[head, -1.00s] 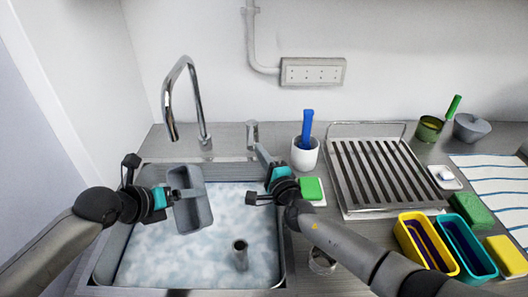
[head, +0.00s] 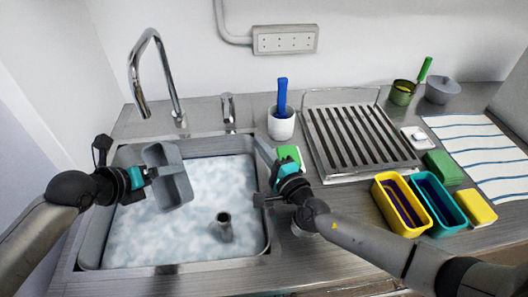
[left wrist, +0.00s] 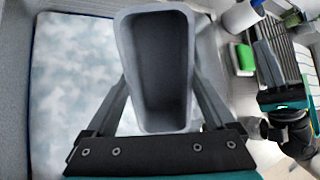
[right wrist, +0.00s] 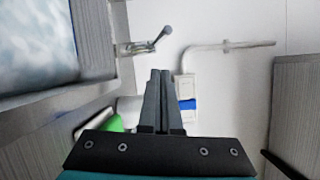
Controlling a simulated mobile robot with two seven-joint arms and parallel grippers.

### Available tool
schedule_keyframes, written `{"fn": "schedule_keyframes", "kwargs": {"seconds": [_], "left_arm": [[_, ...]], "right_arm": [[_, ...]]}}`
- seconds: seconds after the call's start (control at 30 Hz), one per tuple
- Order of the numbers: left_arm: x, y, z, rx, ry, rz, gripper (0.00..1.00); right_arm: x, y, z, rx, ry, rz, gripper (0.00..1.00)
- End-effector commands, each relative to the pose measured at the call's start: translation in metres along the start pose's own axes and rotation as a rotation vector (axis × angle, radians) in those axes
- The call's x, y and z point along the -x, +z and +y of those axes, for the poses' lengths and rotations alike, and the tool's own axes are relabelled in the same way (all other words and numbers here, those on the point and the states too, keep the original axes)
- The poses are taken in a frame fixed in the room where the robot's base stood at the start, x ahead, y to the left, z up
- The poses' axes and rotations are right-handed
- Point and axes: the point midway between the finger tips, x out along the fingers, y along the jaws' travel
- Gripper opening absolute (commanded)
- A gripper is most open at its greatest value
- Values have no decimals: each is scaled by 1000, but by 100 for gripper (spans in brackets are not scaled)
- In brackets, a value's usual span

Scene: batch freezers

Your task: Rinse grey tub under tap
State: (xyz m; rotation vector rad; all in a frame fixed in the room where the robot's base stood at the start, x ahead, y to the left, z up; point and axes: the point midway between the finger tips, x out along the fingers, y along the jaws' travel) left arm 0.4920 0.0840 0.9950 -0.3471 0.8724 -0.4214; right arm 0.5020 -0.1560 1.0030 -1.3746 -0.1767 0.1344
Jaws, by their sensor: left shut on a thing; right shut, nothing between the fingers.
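The grey tub (head: 176,186) is held tilted above the foamy sink, below the tap spout. My left gripper (head: 150,173) is shut on its wall. In the left wrist view the tub (left wrist: 160,75) sits between the fingers, its hollow inside visible and empty-looking. The tap (head: 148,75) is a chrome gooseneck; I see no stream from it. A separate chrome lever post (head: 228,110) stands to its right, also in the right wrist view (right wrist: 150,43). My right gripper (head: 259,143) is shut and empty, over the sink's right edge, apart from the lever.
The sink (head: 262,215) holds foamy water and an upright pipe (head: 224,226). To the right stand a white cup (head: 281,125) with a blue-handled tool, a drying rack (head: 360,140), a yellow tub (head: 385,205), a teal tub (head: 428,190) and sponges (head: 475,207).

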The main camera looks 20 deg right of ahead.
Motion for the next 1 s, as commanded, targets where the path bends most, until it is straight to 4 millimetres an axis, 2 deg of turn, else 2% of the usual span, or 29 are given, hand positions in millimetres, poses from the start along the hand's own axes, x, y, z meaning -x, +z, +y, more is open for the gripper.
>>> {"fn": "schedule_keyframes", "kwargs": {"seconds": [0.1, 0.3, 0.67, 1.0], "left_arm": [[0, 0, 0, 0, 0, -1, 33], [0, 0, 0, 0, 0, -1, 33], [1, -1, 0, 0, 0, 0, 33], [18, -20, -3, -1, 0, 2, 33]], "right_arm": [[13, 2, 2, 0, 2, 0, 0], [22, 4, 1, 0, 0, 1, 0], [22, 4, 0, 1, 0, 1, 0], [21, 8, -17, 0, 0, 1, 0]]}}
